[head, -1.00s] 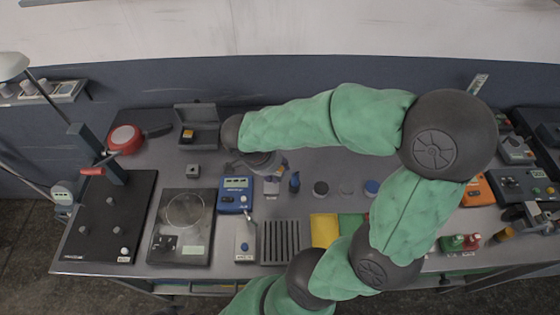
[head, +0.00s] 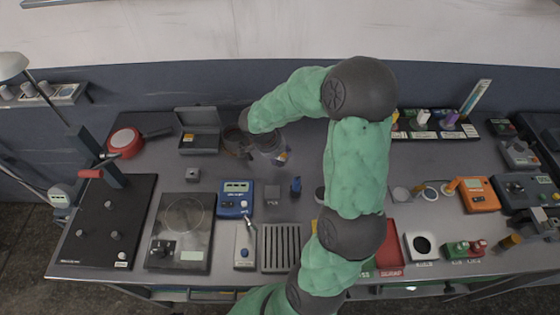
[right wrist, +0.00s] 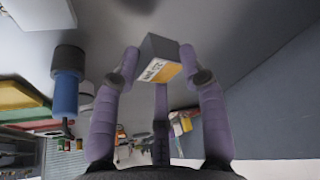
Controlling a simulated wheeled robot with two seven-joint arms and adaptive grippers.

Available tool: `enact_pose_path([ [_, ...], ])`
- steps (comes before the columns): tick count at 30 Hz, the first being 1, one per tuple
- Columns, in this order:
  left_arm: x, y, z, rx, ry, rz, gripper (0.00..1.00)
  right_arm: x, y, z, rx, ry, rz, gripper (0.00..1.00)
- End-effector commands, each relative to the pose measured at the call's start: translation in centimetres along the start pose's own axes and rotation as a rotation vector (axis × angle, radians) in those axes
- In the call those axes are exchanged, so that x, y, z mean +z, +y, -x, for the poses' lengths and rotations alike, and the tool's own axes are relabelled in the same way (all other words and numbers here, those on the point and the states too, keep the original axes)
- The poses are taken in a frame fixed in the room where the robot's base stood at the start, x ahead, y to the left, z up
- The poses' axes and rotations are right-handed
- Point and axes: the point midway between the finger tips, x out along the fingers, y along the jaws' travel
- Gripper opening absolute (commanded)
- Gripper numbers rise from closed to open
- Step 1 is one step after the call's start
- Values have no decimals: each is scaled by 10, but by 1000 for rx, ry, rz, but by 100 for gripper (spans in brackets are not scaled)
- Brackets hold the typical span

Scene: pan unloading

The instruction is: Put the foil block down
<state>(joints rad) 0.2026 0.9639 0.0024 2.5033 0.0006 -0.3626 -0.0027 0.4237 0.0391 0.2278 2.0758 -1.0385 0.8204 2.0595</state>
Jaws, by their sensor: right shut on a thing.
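The block held in my right gripper, a grey block (right wrist: 160,58) with a white and yellow label, shows in the right wrist view between the purple fingers. My right gripper (right wrist: 158,62) is shut on it. In the head view my right gripper (head: 280,155) is over the back of the bench, right of an open grey case (head: 199,141). The held block is too small and covered there to make out clearly. Whether it touches the bench cannot be told. A balance (head: 181,250) with a round pan stands at front left. My left gripper is not in view.
A slotted grey rack (head: 281,262) is at the front.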

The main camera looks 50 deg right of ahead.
Motion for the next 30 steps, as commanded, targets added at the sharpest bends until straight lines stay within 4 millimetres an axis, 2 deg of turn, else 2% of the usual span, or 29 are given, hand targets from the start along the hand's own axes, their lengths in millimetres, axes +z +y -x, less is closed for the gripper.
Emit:
enact_pose_path([
  [4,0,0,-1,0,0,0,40,-1,-4,-10,2,-1,0,0],
  [10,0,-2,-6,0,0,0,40,10,-3,-34,2,-1,1,0],
  [23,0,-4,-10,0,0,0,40,12,-4,-38,0,0,-1,0],
  [24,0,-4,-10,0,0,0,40,12,-3,-38,0,0,0,45],
  [26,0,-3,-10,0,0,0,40,11,-3,-38,0,0,0,62],
  [27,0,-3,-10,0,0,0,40,11,-3,-37,0,0,0,66],
  [30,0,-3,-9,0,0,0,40,11,-3,-37,0,0,-1,66],
])
